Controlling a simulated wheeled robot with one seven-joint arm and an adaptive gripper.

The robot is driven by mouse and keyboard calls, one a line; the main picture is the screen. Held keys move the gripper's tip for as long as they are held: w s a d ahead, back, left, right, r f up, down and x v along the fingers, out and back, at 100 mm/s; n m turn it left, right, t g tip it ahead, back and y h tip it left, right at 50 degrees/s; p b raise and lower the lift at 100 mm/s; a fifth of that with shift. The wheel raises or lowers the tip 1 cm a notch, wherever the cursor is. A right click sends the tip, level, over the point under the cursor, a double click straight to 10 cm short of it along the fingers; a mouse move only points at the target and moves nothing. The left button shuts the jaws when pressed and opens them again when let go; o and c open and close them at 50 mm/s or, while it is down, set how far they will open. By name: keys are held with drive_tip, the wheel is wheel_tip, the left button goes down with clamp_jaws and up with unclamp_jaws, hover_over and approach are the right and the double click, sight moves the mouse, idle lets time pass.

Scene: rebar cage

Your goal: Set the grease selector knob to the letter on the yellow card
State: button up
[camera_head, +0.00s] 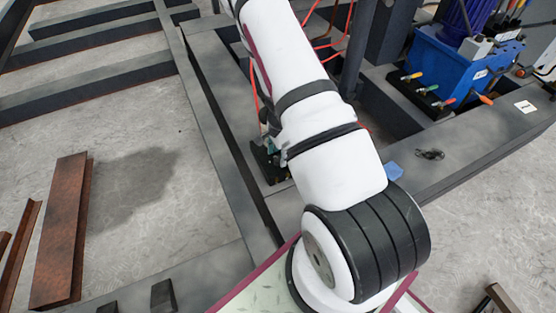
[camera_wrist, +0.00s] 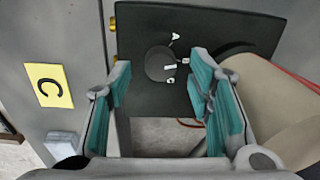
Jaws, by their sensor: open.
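The yellow card (camera_wrist: 56,97) is on a grey upright surface at the left of the wrist view and bears a black letter C. The dark round selector knob (camera_wrist: 156,62) sits on a black panel (camera_wrist: 150,100) right of the card. White letters stand around its right side. A white mark on the knob points right, roughly at the B. My gripper (camera_wrist: 162,88) is open and empty, its teal-padded fingers spread either side of the knob in the picture, apparently not touching it.
A beige rounded object (camera_wrist: 265,95) lies right of the panel in the wrist view. In the head view, grey steel beams (camera_head: 205,110) surround the arm. A blue machine with coloured handles (camera_head: 455,70) stands at upper right, and rusty steel (camera_head: 62,230) lies at left.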

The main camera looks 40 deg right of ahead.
drive_tip(key=shift+f, duration=0.95)
clamp_jaws()
drive_tip(key=shift+m, duration=0.3)
drive_tip(key=m+p, duration=0.1)
drive_tip(key=m, duration=0.4)
drive_tip(key=shift+r+m+p, duration=0.1)
drive_tip(key=shift+m+p, duration=0.3)
drive_tip(key=m+p, duration=0.2)
drive_tip(key=m, duration=0.1)
drive_tip(key=shift+w+m+p, duration=0.1)
drive_tip(key=shift+m+p, duration=0.55)
drive_tip(key=shift+m, duration=1.25)
drive_tip(key=shift+g, duration=0.3)
